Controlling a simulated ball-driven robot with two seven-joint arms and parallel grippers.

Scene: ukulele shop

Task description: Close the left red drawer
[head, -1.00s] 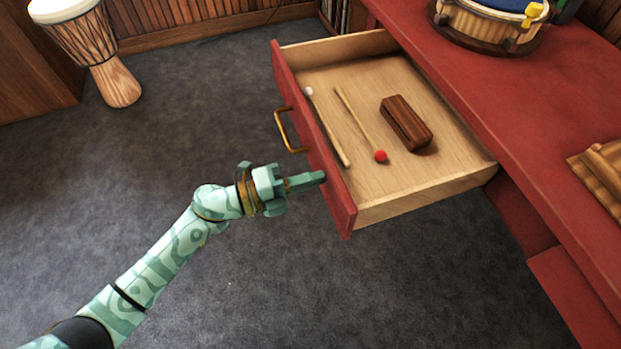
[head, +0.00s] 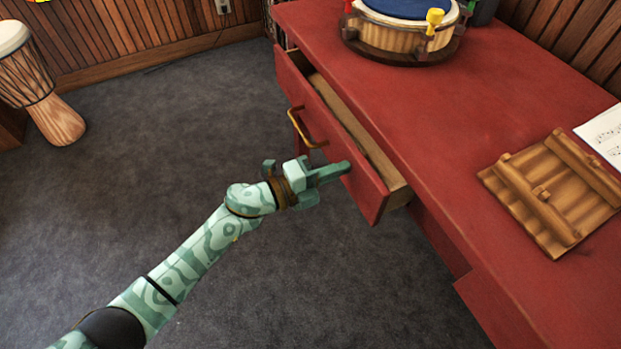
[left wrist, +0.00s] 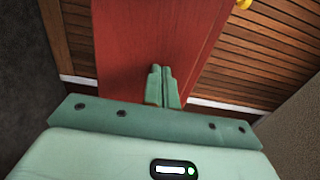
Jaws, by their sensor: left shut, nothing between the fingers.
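The left red drawer (head: 333,132) is pulled out a little from the red desk; a narrow strip of its wooden inside shows. Its brass handle (head: 306,128) is on the front. My left gripper (head: 345,168) is shut and empty, its fingertips at the drawer front, right of the handle and near the lower end. Whether they touch cannot be told for sure. In the left wrist view the shut fingers (left wrist: 161,85) point at the red drawer front (left wrist: 150,40). The drawer's contents are hidden under the desk top. My right gripper is not in view.
The red desk top (head: 440,120) bears a drum (head: 400,35) with a blue head, a wooden rack (head: 550,195) and a sheet of music (head: 605,135). A goblet drum (head: 50,110) stands at the left. The grey carpet (head: 190,110) between is clear.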

